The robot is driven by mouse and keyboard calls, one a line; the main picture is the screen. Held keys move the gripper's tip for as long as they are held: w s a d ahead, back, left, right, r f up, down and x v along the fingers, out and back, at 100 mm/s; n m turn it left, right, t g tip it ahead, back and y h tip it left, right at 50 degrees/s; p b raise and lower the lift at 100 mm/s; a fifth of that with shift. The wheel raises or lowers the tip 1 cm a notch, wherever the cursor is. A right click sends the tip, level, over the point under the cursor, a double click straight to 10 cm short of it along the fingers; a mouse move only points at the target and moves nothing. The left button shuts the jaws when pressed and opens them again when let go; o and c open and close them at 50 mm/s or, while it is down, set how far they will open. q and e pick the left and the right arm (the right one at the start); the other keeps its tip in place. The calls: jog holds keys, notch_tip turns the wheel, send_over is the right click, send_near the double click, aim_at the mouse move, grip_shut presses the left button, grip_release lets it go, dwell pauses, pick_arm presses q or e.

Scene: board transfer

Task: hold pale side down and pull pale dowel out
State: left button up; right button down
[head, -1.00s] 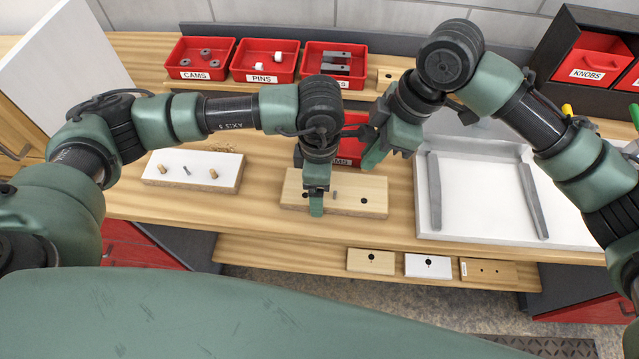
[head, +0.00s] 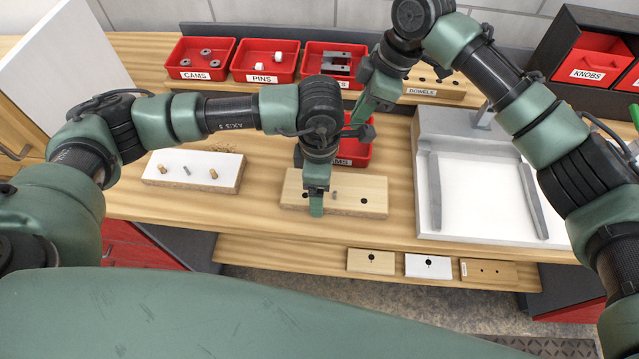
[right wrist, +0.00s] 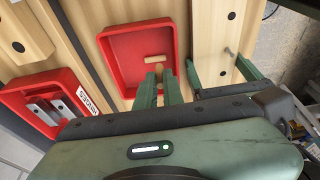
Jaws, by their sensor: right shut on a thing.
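The pale side (head: 345,205) is a light wood board lying flat on the bench, with a dark hole and a grey pin (head: 335,194) in its top. My left gripper (head: 316,200) straddles it, one finger at its front edge and one behind. In the right wrist view the board (right wrist: 212,25) lies between that gripper's fingers. My right gripper (right wrist: 159,84) is shut on a pale dowel (right wrist: 160,70), mostly hidden between the fingertips, over the red bin (right wrist: 112,60) behind the board.
A white board (head: 190,182) with two wood dowels and a metal pin lies at left. Red bins of cams (head: 200,74) and pins (head: 264,77) stand behind. A white tray (head: 485,222) is at right. Several small boards lie on the lower front shelf.

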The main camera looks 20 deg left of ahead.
jog(key=shift+w+a, duration=0.1)
jog(key=shift+w, duration=0.25)
jog(key=shift+f, duration=4.05)
jog(key=c, duration=1.5)
grip_release()
jog(key=shift+o, duration=0.2)
